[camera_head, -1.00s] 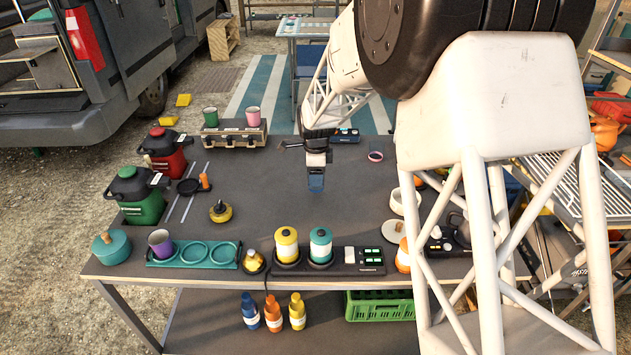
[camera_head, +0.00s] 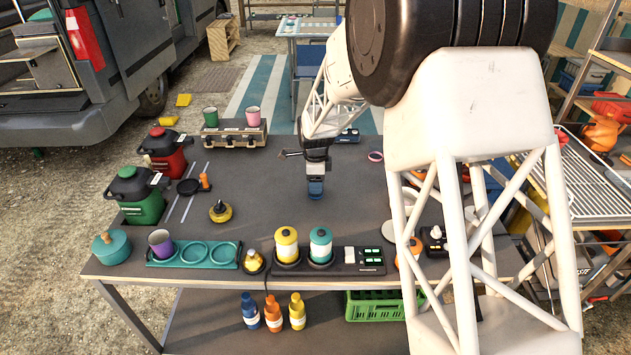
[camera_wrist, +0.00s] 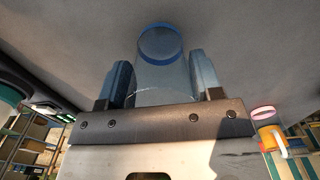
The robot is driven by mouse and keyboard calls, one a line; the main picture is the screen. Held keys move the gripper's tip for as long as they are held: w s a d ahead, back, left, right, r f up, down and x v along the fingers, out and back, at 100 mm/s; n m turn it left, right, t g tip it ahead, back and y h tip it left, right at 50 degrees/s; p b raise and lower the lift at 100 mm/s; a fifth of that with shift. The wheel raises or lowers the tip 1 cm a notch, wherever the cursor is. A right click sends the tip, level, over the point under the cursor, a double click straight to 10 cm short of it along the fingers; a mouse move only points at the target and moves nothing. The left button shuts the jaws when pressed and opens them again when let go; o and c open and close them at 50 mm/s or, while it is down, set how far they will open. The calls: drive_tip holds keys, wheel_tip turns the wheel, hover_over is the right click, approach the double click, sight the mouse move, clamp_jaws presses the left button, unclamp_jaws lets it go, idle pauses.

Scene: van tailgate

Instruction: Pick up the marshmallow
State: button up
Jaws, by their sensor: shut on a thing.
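My gripper (camera_head: 316,190) points down over the middle of the dark table (camera_head: 265,205). In the wrist view its two blue fingers (camera_wrist: 162,80) stand on either side of a pale grey, see-through-looking cylinder (camera_wrist: 160,72) with a blue band at its far end. The fingers are shut on this cylinder. I cannot tell for sure whether it touches the table. I cannot make out a marshmallow in either view; the head view shows the gripper too small to tell what is in it.
A yellow-and-black round item (camera_head: 220,211) lies left of the gripper, and a pink ring (camera_head: 375,156) lies to the right. A teal tray (camera_head: 195,255) and yellow and teal canisters (camera_head: 287,244) line the front edge. A stove-like box with cups (camera_head: 234,134) stands behind.

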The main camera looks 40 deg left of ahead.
drive_tip(key=shift+f, duration=0.15)
drive_tip(key=o, duration=0.9)
drive_tip(key=shift+o, duration=0.2)
wheel_tip(320, 180, up, 12)
idle(0.5)
idle(0.5)
idle(0.4)
